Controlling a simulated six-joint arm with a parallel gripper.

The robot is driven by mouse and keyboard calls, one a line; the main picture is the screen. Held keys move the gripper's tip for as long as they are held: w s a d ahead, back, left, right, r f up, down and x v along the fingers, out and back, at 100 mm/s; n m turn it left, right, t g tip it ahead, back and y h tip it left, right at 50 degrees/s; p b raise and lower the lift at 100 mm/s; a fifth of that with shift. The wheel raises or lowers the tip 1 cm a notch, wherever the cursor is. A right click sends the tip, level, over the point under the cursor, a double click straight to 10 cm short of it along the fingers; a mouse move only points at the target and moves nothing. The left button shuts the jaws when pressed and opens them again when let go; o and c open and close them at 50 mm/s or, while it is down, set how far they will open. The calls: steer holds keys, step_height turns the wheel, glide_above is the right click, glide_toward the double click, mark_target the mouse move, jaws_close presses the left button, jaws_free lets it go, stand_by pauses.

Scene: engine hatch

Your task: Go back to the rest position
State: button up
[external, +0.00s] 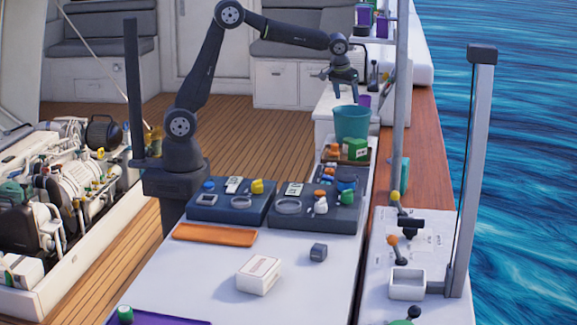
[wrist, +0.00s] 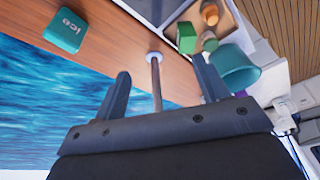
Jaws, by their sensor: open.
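My gripper (external: 346,90) hangs at the end of my raised arm, above and slightly left of the teal bucket (external: 352,124). Its jaws are open and nothing is between them. In the wrist view the two fingers of my gripper (wrist: 160,82) stand apart, with a metal pole (wrist: 156,80) visible behind the gap. The bucket also shows at the right of the wrist view (wrist: 235,68), beyond the right finger.
A grey pole (external: 400,100) rises just right of the bucket. A teal box (wrist: 65,30) lies on the wooden ledge.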

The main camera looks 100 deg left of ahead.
steer(key=shift+w+d, duration=0.25)
steer(key=shift+d, duration=0.25)
steer(key=shift+w+d, duration=0.2)
steer(key=shift+d, duration=0.25)
